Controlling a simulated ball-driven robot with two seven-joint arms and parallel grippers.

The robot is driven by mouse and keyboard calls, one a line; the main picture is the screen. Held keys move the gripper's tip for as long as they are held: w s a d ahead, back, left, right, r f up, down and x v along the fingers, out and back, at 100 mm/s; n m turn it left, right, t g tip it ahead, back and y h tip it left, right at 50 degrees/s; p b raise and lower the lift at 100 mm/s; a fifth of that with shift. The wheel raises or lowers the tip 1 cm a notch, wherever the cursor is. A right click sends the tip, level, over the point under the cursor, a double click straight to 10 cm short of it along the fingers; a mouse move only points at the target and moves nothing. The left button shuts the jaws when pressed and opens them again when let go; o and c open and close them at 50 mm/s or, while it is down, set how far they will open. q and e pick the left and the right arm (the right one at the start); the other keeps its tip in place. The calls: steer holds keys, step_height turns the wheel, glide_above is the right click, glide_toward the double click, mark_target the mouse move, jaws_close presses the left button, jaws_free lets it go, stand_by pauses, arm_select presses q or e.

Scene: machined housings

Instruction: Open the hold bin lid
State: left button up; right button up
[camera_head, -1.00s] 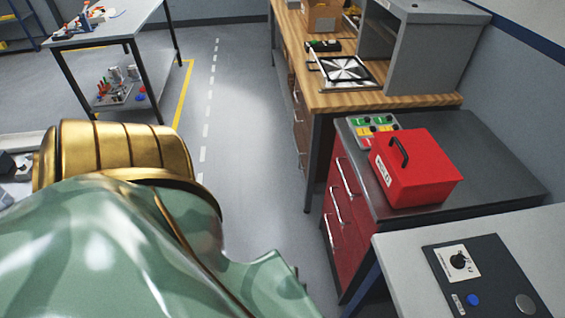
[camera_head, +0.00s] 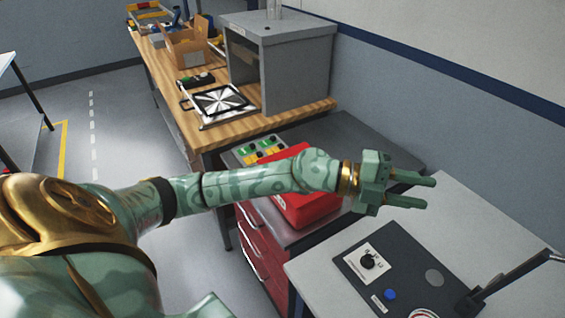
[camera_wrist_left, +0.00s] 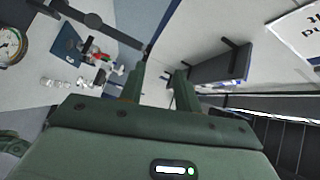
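The red bin (camera_head: 312,208) sits on the dark-topped red drawer cabinet, partly hidden behind my left forearm. Its black handle is hidden from view by the arm. Its lid appears shut as far as I can see. My left gripper (camera_head: 430,193) is to the right of the bin, above the pale table, pointing right. Its two fingers are apart with nothing between them. In the left wrist view the fingers (camera_wrist_left: 159,88) are also apart and empty, and no red bin shows there. My right gripper is in no view.
A block of green, yellow and red buttons (camera_head: 262,150) lies behind the bin. A grey cabinet (camera_head: 298,70) stands on the wooden bench. A dark panel (camera_head: 405,265) with a knob and blue button is on the pale table (camera_head: 470,225). A round gauge (camera_wrist_left: 10,42) shows in the wrist view.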

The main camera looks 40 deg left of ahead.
arm_select(q)
steer(key=w+a+f+n+g+y, duration=0.15)
steer(key=a+g+y, duration=0.6)
steer(key=a, duration=1.25)
steer(key=s+a+r+n+t+y, duration=0.1)
steer(key=a+n+y, duration=0.25)
steer(key=a, duration=0.35)
steer(key=s+a+r+n+y, duration=0.2)
steer(key=a+y, duration=0.2)
steer(key=a, duration=0.3)
steer(key=w+f+b, duration=0.1)
steer(key=f, duration=0.4)
steer(key=w+f+b, duration=0.1)
steer(key=f, duration=0.4)
steer(key=w+f+b, duration=0.1)
steer(key=f, duration=0.4)
steer(key=shift+w+d+f, duration=0.1)
steer(key=shift+d+f, duration=0.25)
steer(key=shift+f, duration=0.05)
jaws_close()
